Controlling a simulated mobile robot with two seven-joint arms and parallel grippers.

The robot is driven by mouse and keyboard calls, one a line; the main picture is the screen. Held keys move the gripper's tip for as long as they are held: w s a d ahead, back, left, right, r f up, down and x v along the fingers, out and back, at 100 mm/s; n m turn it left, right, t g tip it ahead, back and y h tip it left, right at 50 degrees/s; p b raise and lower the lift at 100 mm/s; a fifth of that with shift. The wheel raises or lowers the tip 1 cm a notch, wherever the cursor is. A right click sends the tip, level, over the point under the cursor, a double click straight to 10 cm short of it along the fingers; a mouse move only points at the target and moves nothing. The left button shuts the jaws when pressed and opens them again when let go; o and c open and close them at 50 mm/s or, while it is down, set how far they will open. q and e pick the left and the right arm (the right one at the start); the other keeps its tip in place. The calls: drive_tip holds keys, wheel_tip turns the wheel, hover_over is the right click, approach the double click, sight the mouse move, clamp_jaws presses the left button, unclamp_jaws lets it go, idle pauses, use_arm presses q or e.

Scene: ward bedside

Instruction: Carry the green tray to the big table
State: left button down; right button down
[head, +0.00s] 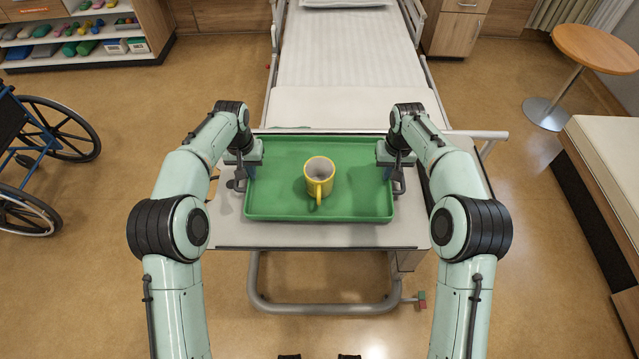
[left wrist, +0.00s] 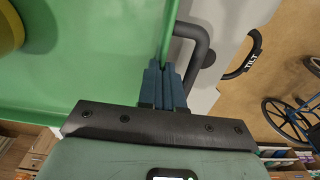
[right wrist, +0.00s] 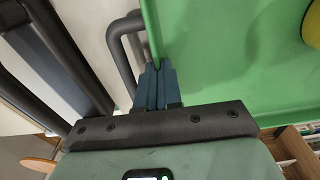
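The green tray (head: 275,205) is level at or just above a grey overbed table (head: 320,234); I cannot tell whether it touches. A yellow mug (head: 320,180) with a pale inside stands upright near the tray's middle. My left gripper (head: 243,176) is at the tray's left side, and its blue fingers (left wrist: 163,88) are closed on the tray's wall beside a dark handle loop. My right gripper (head: 396,178) is at the right side, and its fingers (right wrist: 155,88) are likewise closed on the wall. I cannot tell which table is the big one.
A bed (head: 345,70) lies behind the overbed table. A wheelchair (head: 45,150) stands at the left and a shelf (head: 80,50) at the back left. A round wooden table (head: 598,48) stands at the back right, with a couch (head: 610,160) nearer. Floor between is clear.

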use_arm(q)
drive_tip(key=shift+f, duration=0.7)
use_arm(e)
drive_tip(key=shift+f, duration=0.65)
use_arm(q)
drive_tip(key=c, duration=1.3)
unclamp_jaws()
use_arm(e)
drive_tip(key=c, duration=1.3)
unclamp_jaws()
drive_tip(key=shift+r, duration=0.15)
use_arm(q)
wheel_tip(320, 180, up, 12)
drive_tip(key=shift+s, duration=0.45)
use_arm(e)
wheel_tip(320, 180, up, 12)
drive_tip(key=shift+s, duration=0.45)
drive_tip(key=shift+f, duration=0.2)
